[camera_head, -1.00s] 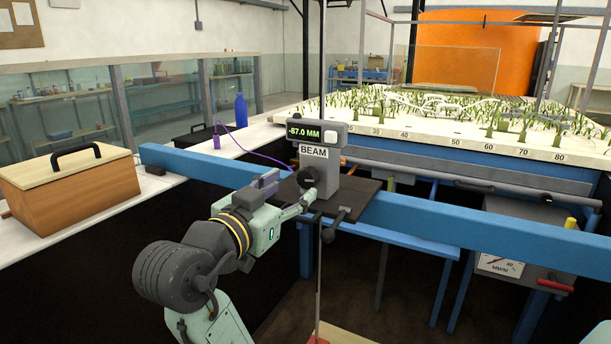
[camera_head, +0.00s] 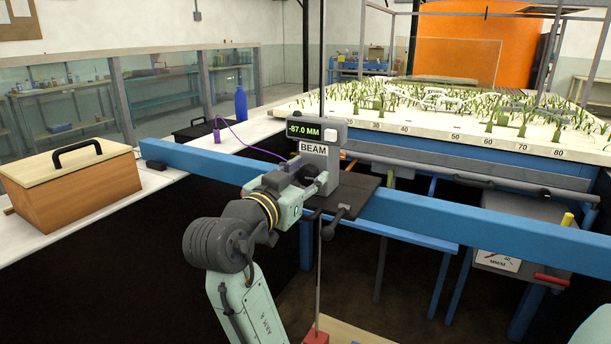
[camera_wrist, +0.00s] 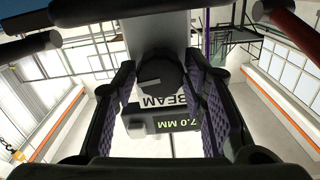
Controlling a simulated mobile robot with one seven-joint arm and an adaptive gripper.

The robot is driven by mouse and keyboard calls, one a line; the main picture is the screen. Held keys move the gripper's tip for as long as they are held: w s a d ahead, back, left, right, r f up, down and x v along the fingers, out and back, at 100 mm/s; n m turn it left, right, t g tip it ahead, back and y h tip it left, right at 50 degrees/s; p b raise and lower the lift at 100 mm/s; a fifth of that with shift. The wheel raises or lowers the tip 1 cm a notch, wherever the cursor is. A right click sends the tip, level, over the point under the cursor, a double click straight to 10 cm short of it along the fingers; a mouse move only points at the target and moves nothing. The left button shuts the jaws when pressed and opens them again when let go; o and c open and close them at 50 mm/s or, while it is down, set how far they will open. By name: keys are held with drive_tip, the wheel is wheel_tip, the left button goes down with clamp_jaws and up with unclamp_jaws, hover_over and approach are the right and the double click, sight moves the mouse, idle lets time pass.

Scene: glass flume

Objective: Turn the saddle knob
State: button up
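The saddle knob (camera_wrist: 160,76) is a dark round knob with a pale index line, on the front of the grey post marked BEAM (camera_head: 317,157). In the head view my gripper (camera_head: 302,180) is right at the front of the post and hides most of the knob. In the wrist view my gripper (camera_wrist: 164,82) is open, with one purple-padded finger on each side of the knob and gaps showing between pads and knob. The display (camera_head: 304,131) on top of the post reads -87.0 MM.
The post stands on a dark saddle plate (camera_head: 357,190) across a blue beam (camera_head: 450,225). A dark lever with ball ends (camera_head: 334,222) juts out below the plate. A purple cable (camera_head: 245,143) runs left. A wooden box (camera_head: 70,190) sits on the left bench.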

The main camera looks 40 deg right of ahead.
drive_tip(key=c, duration=0.7)
drive_tip(key=shift+c, duration=0.2)
drive_tip(key=o, duration=1.1)
drive_tip(key=shift+o, duration=0.2)
drive_tip(key=shift+a, duration=0.1)
drive_tip(key=v, duration=1.1)
drive_tip(key=shift+s+a, duration=0.2)
drive_tip(key=shift+a, duration=0.15)
